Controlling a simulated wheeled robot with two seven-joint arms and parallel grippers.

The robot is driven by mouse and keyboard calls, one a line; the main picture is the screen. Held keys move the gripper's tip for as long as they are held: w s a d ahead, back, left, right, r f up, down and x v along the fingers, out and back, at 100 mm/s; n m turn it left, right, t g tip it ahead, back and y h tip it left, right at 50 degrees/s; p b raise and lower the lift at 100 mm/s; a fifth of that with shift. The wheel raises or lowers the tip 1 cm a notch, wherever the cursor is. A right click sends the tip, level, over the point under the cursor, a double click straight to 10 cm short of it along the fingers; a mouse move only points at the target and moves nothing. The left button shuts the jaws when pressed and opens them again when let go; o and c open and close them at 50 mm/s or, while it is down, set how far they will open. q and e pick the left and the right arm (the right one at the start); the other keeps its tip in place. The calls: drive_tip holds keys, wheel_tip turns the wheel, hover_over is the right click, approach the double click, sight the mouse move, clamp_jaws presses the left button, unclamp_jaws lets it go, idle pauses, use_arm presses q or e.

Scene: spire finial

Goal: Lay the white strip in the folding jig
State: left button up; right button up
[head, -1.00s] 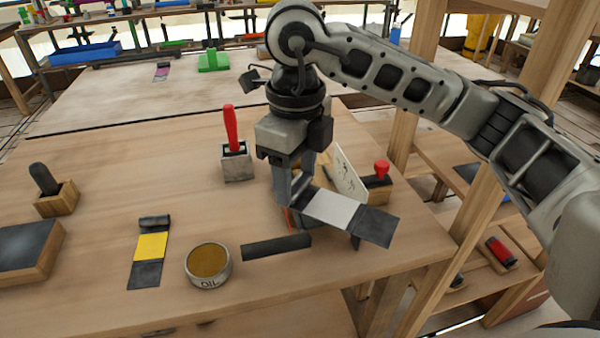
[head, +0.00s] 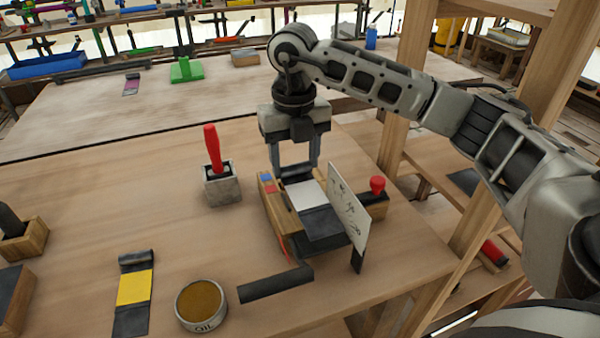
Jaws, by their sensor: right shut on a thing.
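The white strip (head: 308,195) has a white middle and dark ends. My right gripper (head: 295,168) is shut on its far dark end. The strip runs from the gripper toward the near side, with its near dark end (head: 322,224) sloping down to the right. It lies over the folding jig (head: 271,207), between the jig's wooden side with blue and red marks and an upright white panel (head: 349,210) with small drawings. I cannot tell whether the strip touches the jig's bed, which it hides. My left gripper is not in view.
A grey block with a red-handled tool (head: 221,188) stands left of the jig. A dark bar (head: 275,284), an oil tin (head: 201,305) and a yellow strip with dark ends (head: 134,288) lie in front. A red-knobbed stamp (head: 376,188) stands right of the panel.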

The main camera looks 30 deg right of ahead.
sight(300, 176)
drive_tip(key=f, duration=0.1)
drive_tip(key=w+d+f, duration=0.1)
drive_tip(key=d+f, duration=0.1)
drive_tip(key=shift+w+f, duration=0.1)
drive_tip(key=shift+w, duration=0.3)
drive_tip(key=shift+w+d+f+p, duration=0.15)
drive_tip(key=shift+f+p, duration=0.4)
drive_tip(key=shift+f, duration=1.15)
drive_tip(key=shift+f, duration=0.1)
drive_tip(key=shift+f, duration=0.15)
drive_tip(key=o, duration=1.2)
drive_tip(key=shift+c, duration=0.2)
wheel_tip(300, 176, up, 12)
drive_tip(key=b, duration=0.1)
drive_tip(key=shift+r, duration=0.25)
